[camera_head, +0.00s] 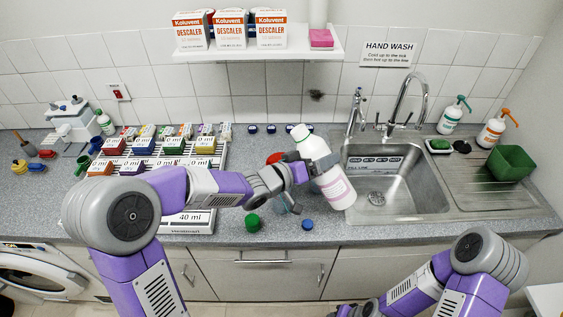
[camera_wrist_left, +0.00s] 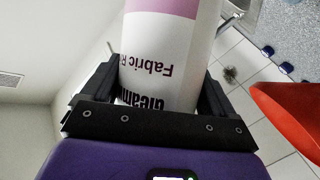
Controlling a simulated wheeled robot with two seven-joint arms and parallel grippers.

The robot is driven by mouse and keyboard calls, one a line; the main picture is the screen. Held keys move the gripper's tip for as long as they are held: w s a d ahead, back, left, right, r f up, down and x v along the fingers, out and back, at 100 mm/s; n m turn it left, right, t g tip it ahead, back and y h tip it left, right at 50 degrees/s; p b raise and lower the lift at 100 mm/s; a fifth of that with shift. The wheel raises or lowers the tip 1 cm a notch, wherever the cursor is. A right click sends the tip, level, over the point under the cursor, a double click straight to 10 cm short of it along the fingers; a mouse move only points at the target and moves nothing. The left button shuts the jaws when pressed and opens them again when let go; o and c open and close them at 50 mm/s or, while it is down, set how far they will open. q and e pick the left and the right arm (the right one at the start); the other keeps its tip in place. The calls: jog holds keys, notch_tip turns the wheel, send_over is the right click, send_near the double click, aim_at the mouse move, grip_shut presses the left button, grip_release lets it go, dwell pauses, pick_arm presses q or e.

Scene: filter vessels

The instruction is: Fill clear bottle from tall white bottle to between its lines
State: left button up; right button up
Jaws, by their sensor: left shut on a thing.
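A tall white bottle (camera_head: 335,186) with a pink-edged label is held in my left gripper (camera_head: 312,170) at the front left of the sink. It is tilted, its upper end leaning left. In the left wrist view the jaws are shut on both sides of the white bottle (camera_wrist_left: 170,60), and its label print appears upside down. I cannot make out the clear bottle or its lines for certain; a small bluish object (camera_head: 290,203) shows partly behind my left wrist.
A red object (camera_head: 275,157) is partly hidden behind my left arm; it shows large in the wrist view (camera_wrist_left: 292,115). A green cap (camera_head: 252,222) and a blue cap (camera_head: 307,224) lie near the counter's front edge. The sink (camera_head: 400,205) with faucet is right, coloured boxes left.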

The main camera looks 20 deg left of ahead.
aim_at(322, 177)
pick_arm(q)
jog(key=f+n+b, duration=0.1)
jog(key=d+f+n+h+b, duration=0.1)
jog(key=f+n+t+b, duration=0.1)
jog(key=shift+s+d+f+h+b, duration=0.1)
jog(key=shift+s+d+h+b, duration=0.05)
jog(key=shift+d+h+b, duration=0.15)
jog(key=f+n+b, duration=0.1)
jog(key=f+n+t+b, duration=0.1)
jog(key=shift+d+f+n+b, duration=0.2)
jog(key=shift+f+n+b, duration=0.05)
jog(key=shift+n+b, duration=0.15)
jog(key=shift+a+r+n+h+p, duration=0.2)
jog(key=shift+r+n+h+p, duration=0.15)
jog(key=shift+r, duration=0.3)
jog(key=shift+a+r+n+t, duration=0.3)
jog(key=shift+r+n+t, duration=0.2)
jog(key=shift+r, duration=0.3)
jog(key=shift+a+r+p, duration=0.1)
jog(key=shift+r+p, duration=0.05)
jog(key=shift+p, duration=0.15)
jog(key=shift+n+t+b, duration=0.3)
jog(key=shift+n+b, duration=0.25)
jog(key=shift+n, duration=0.2)
dwell(4.3)
